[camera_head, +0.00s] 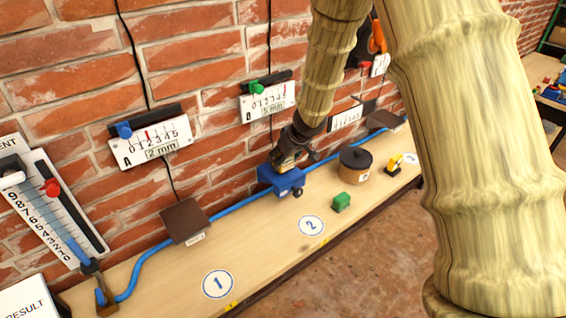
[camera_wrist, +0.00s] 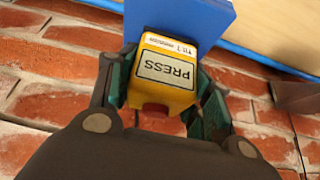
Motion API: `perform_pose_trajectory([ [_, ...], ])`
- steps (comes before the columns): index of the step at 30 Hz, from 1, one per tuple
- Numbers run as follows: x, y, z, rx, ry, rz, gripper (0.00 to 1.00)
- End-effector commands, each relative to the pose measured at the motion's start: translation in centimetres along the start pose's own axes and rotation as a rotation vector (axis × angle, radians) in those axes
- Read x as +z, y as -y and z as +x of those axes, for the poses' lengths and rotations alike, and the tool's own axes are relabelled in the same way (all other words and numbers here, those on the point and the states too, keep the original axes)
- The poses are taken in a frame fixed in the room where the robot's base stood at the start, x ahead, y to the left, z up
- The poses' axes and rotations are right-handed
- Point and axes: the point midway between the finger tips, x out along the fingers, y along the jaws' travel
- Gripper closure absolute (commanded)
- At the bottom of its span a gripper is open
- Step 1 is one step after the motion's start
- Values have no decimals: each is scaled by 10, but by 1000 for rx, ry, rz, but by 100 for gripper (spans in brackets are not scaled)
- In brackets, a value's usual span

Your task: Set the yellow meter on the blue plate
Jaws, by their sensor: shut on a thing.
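The yellow meter (camera_wrist: 172,66) is between the fingers of my gripper (camera_wrist: 166,80) in the wrist view. In the head view the blue plate (camera_head: 283,181) is on a blue block on the bench by the wall, under my gripper. The meter is mostly hidden there by the gripper.
The wooden bench (camera_head: 262,243) has circles marked 1 (camera_head: 218,284) and 2 (camera_head: 311,226). A blue hose (camera_head: 150,258) runs along the brick wall.

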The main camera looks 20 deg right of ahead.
Motion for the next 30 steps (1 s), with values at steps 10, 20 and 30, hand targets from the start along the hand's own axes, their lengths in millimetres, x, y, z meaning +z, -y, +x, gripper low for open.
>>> perform_pose_trajectory([
  [10, 7, 0, 14, 0, -1, -1, 85],
  [20, 9, 0, 16, 0, 0, 0, 29],
  [30, 9, 0, 15, 0, -1, 0, 29],
])
